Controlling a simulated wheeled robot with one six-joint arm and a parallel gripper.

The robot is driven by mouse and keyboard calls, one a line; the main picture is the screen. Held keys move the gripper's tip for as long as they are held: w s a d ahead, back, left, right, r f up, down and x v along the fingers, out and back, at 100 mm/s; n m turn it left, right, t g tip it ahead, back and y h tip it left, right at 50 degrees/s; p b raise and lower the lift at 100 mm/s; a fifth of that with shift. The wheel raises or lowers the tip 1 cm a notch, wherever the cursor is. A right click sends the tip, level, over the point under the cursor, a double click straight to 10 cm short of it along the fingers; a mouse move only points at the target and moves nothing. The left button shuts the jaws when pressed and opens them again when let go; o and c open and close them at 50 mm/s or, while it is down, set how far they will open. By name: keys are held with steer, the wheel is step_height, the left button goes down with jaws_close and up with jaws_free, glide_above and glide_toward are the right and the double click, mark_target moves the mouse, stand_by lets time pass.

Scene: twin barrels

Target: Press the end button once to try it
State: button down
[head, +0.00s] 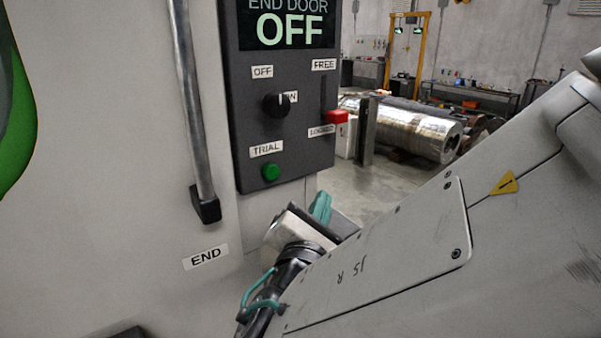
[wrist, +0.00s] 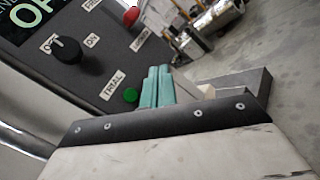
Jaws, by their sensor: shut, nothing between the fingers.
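A green button (head: 271,172) sits under a TRIAL label on the dark control panel (head: 290,160); an END label (head: 206,257) is on the pale wall at lower left. The panel's display (head: 287,25) reads END DOOR OFF. In the wrist view the green button (wrist: 131,95) is just left of my gripper's teal fingers (wrist: 158,72), which are together with nothing between them. In the head view my gripper (head: 321,205) is below and right of the button, apart from it in the picture. Its lower part is hidden by my arm.
A black knob (head: 276,105) is above the button, beside OFF and ON labels. A red handle (head: 337,117) is by the LOCKED label on the panel's right. A metal bar handle (head: 190,95) runs down the wall left of the panel. A large metal cylinder (head: 425,130) lies behind.

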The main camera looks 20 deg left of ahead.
mark_target(278, 171)
steer(key=shift+s+a+f+n+y, duration=0.1)
steer(key=shift+s+a+n+y, duration=0.15)
steer(key=shift+a, duration=0.25)
steer(key=shift+s+a+n+y, duration=0.2)
steer(key=shift+a+n+y, duration=0.05)
steer(key=shift+a, duration=0.2)
steer(key=w+a, duration=0.5)
steer(key=a, duration=0.1)
steer(key=shift+w+a, duration=0.3)
steer(key=shift+w, duration=0.1)
stand_by(1.5)
steer(key=shift+w+a, duration=0.25)
steer(key=shift+a, duration=0.1)
steer(key=shift+w+a, duration=0.4)
steer(key=shift+a, duration=0.1)
stand_by(1.0)
steer(key=shift+s+d, duration=0.7)
steer(key=shift+d, duration=0.1)
